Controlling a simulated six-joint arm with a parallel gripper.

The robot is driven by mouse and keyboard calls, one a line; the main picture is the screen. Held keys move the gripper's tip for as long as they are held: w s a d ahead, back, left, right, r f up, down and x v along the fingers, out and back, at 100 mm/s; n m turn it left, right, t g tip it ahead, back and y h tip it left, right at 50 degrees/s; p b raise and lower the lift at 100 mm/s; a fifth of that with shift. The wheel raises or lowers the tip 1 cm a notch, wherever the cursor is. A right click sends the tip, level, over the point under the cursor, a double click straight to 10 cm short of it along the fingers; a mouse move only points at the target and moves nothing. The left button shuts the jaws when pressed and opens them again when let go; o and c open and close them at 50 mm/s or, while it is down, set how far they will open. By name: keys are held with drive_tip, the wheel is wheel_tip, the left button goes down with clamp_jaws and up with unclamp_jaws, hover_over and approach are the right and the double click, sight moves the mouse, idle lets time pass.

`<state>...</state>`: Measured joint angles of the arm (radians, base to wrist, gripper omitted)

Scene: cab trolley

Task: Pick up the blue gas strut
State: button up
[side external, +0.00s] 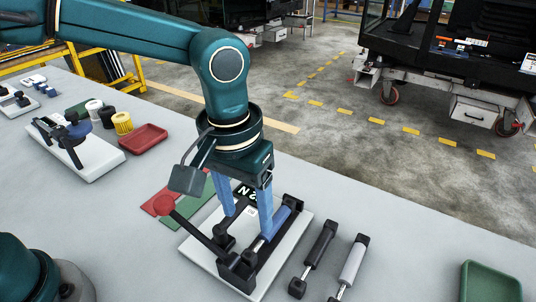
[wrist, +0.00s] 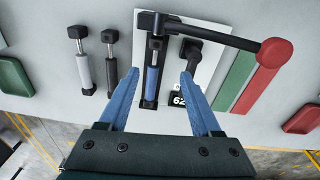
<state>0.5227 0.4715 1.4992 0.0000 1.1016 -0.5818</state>
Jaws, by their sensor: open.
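The blue gas strut (side external: 281,216) lies in a black holder on a white plate (side external: 190,246), its rod end towards the near black bracket. In the wrist view the strut (wrist: 152,80) lies between my open fingers, closer to the left one. My gripper (side external: 247,226) points down over the plate, with the right finger beside the strut and partly hiding it. The fingertips (wrist: 158,75) are apart and hold nothing. I cannot tell exactly how high they are above the plate.
A black lever with a red knob (side external: 165,205) reaches left from the holder. A black strut (side external: 320,246) and a silver strut (side external: 352,262) lie right of the plate. A green tray (side external: 490,282) stands far right, a red tray (side external: 143,138) at left.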

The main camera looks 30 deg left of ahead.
sight(249, 253)
drive_tip(key=shift+m+g, duration=0.3)
drive_tip(key=f, duration=0.2)
drive_tip(key=s+f, duration=0.1)
drive_tip(key=f, duration=0.1)
drive_tip(key=d+f, duration=0.1)
drive_tip(key=f, duration=0.1)
drive_tip(key=shift+s+d+f, duration=0.1)
drive_tip(key=shift+s+f, duration=0.05)
drive_tip(key=shift+s, duration=0.15)
drive_tip(key=shift+f, duration=0.65)
clamp_jaws()
